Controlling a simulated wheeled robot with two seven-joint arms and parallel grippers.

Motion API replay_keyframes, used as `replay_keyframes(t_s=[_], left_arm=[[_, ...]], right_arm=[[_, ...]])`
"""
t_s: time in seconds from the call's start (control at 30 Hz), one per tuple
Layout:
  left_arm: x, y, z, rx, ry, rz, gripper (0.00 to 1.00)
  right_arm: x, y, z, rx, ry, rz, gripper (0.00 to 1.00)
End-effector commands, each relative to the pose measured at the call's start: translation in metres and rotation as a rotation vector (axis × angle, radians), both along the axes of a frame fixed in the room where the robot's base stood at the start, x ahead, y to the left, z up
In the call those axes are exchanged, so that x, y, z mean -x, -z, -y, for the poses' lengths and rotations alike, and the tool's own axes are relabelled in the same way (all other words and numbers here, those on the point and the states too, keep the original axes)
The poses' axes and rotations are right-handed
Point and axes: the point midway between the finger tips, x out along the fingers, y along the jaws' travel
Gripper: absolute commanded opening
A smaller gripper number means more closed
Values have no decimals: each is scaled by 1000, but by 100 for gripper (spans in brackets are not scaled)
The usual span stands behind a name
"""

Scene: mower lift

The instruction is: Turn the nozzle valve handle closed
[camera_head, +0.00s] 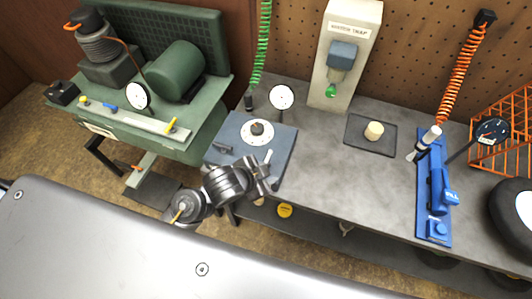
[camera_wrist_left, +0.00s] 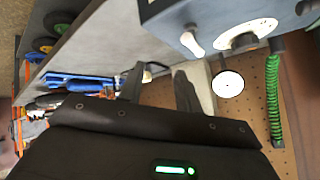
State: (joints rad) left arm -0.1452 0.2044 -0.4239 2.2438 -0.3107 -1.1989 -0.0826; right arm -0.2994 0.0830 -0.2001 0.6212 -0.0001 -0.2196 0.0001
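A blue-grey control box (camera_head: 238,128) stands on the bench with a round white dial and black knob (camera_head: 258,131). A small white lever (camera_head: 267,158) sticks up from its front right; it also shows in the left wrist view (camera_wrist_left: 193,43). A dark lever (camera_head: 222,148) sits at its left. I cannot tell which lever is the nozzle valve handle. My left gripper (camera_head: 267,177) is at the box's front edge, close to the white lever. In the left wrist view its two dark fingers (camera_wrist_left: 160,88) are apart with nothing seen between them. My right gripper is not in view.
A green compressor (camera_head: 180,72) stands at the left. A moisture trap (camera_head: 343,55), a dark pad with a beige knob (camera_head: 374,131) and a blue fill tool (camera_head: 437,190) are along the bench. A gauge (camera_head: 282,97) stands behind the box.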

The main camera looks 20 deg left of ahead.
Motion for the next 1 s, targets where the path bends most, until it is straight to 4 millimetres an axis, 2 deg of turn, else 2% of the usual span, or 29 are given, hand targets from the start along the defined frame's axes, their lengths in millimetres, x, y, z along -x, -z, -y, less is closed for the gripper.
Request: replay_keyframes(t_s=[0.03, 0.1, 0.3, 0.4, 0.5, 0.57, 0.67, 0.7, 0.9, 1.0], left_arm=[[-11, -15, 15, -14, 75, 63, 34], [-20, -30, 37, -35, 188, 146, 34], [-36, -66, 103, -128, 572, 393, 34], [-35, -76, 133, -215, 835, 526, 34], [-31, -74, 146, -343, 1149, 632, 34], [-30, -67, 141, -430, 1337, 660, 34], [-36, -53, 110, -576, 1610, 639, 34], [-40, -49, 94, -626, 1703, 612, 34], [-66, -51, 4, -809, 1989, 403, 34], [-73, -57, -26, -849, 2047, 317, 34]], right_arm=[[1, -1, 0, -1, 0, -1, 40], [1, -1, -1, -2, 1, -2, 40], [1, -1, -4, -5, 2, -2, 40], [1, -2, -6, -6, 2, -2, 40], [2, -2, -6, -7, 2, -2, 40], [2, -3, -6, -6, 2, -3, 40], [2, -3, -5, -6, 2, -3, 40], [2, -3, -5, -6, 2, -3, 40], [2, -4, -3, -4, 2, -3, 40], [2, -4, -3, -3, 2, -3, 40]])
